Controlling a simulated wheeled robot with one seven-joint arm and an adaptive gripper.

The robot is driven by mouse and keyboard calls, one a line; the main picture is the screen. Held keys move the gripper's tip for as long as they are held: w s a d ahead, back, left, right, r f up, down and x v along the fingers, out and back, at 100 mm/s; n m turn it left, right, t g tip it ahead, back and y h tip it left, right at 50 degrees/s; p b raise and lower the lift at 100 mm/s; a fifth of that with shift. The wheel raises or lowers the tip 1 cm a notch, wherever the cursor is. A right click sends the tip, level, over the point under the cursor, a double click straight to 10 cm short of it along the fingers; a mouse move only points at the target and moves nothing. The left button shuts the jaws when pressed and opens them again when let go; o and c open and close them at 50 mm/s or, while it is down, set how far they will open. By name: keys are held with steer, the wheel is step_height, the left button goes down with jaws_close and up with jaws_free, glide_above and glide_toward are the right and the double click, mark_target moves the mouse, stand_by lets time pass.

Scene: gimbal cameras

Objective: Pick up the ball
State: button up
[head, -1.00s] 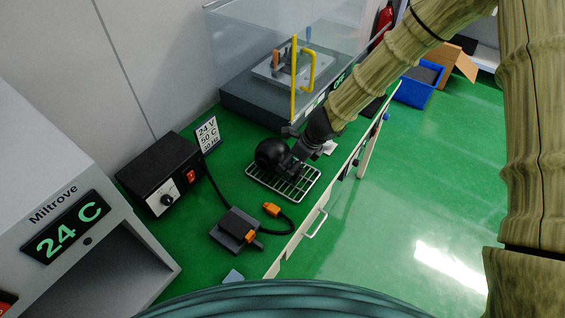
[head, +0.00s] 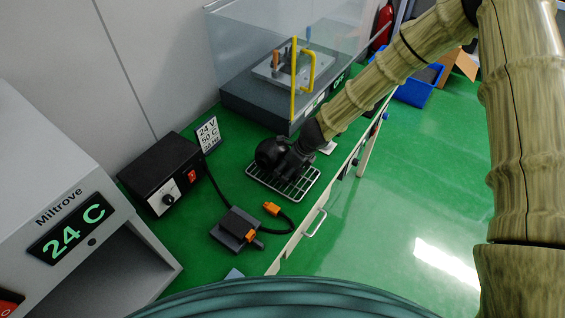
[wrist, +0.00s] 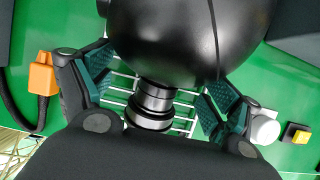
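The ball (head: 268,152) is glossy black and sits over a wire rack on the green bench. My gripper (head: 287,163) is at the ball's right side in the head view, low over the rack. In the wrist view its two teal-padded fingers (wrist: 155,85) are spread on either side of the neck, with gaps to it. The fingertips are close to the ball's underside; contact is unclear.
The wire rack (head: 300,188) lies under the ball. A black box with an orange plug (head: 238,230) and cable is in front. A power supply (head: 160,172) and grey Miltrove unit (head: 60,190) stand left. A glass-walled case (head: 270,105) stands behind, close to my arm.

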steer(key=c, duration=1.3)
steer(key=shift+c, duration=0.8)
steer(key=shift+r, duration=0.2)
